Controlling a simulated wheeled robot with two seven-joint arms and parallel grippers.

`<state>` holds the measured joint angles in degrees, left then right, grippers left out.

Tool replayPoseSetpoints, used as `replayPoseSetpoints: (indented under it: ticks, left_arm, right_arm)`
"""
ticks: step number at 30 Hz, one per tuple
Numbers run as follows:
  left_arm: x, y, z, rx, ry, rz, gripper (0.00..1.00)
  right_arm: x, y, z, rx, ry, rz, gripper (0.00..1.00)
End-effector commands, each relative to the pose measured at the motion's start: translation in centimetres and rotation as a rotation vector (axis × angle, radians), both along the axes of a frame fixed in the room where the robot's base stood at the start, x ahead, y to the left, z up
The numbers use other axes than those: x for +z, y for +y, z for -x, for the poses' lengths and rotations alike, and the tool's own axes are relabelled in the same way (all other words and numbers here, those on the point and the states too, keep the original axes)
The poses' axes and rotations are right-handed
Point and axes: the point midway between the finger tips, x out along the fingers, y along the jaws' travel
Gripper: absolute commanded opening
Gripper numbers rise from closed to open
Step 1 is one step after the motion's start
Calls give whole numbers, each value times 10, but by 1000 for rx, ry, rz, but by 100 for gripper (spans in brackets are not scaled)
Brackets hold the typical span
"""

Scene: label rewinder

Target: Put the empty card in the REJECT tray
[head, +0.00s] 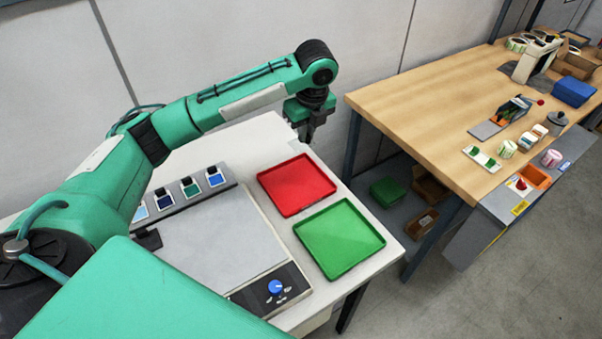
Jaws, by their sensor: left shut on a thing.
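My left gripper (309,136) points down over the far edge of the white table, behind the red tray. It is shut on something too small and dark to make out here. The red tray (296,185) is flat, shallow and empty. The green tray (339,238) lies just in front of it and is empty too. No REJECT lettering can be read on either tray. I cannot pick out the empty card with certainty. My right gripper is out of view.
A grey rack (190,198) with several blue and green swatches stands left of the trays. A flat grey machine (215,240) with a blue knob (275,287) lies in front. A wooden bench (430,105) with small items stands at the right, across a gap.

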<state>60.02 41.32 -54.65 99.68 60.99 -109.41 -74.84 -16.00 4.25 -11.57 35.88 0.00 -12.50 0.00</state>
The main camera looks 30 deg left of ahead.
Motion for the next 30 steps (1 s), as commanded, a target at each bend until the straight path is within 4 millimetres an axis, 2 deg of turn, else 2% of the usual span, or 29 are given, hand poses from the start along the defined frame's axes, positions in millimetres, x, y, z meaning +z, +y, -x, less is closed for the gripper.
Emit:
replayPoseSetpoints:
  ticks: [3, 7, 10, 12, 15, 18, 22, 30]
  left_arm:
    - [-29, 1, 2, 1, 7, -1, 0]
    - [-64, 0, 2, 1, 7, 0, 0]
    - [-91, 0, 2, 0, 6, -1, 0]
    - [-107, 0, 1, 1, 6, 0, 0]
    - [-126, 0, 2, 1, 4, -1, 0]
    - [-136, 0, 1, 0, 2, 0, 0]
    - [-148, 0, 1, 0, 3, -1, 0]
    - [-182, 0, 1, -1, 1, -1, 0]
  right_arm:
    - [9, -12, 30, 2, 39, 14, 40]
    - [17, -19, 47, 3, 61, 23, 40]
    - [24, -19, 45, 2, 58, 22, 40]
    - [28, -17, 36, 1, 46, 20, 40]
    - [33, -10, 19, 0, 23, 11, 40]
    - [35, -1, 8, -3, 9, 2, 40]
    - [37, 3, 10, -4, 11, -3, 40]
    - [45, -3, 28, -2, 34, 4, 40]
